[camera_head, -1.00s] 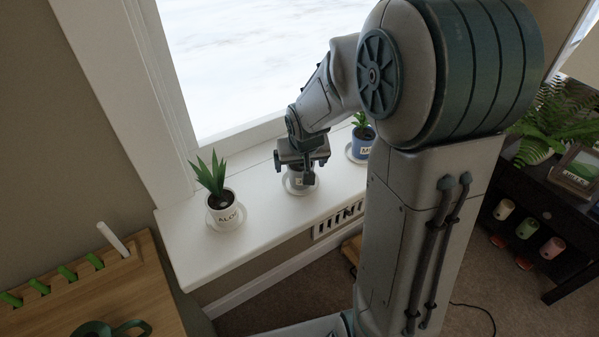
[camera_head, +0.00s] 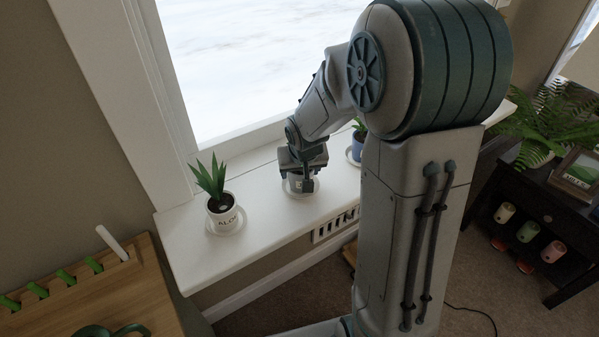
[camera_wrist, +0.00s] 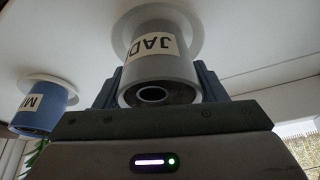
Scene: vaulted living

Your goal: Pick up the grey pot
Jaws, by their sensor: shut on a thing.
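The grey pot (camera_head: 294,184) stands upright on a white saucer (camera_head: 289,193) on the windowsill, mostly hidden behind my gripper. My gripper (camera_head: 301,181) comes down from above and is shut on it. In the wrist view the grey pot (camera_wrist: 152,75), with a label that reads "JAD" in part, sits between the two fingers. Its base meets the saucer (camera_wrist: 188,22), and I see no gap there.
A white pot (camera_head: 223,212) with a spiky plant, labelled "ALOE", is left on the sill. A blue pot (camera_wrist: 42,108) on a saucer stands on the other side. The window frame is behind; the sill (camera_head: 262,222) is clear in front.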

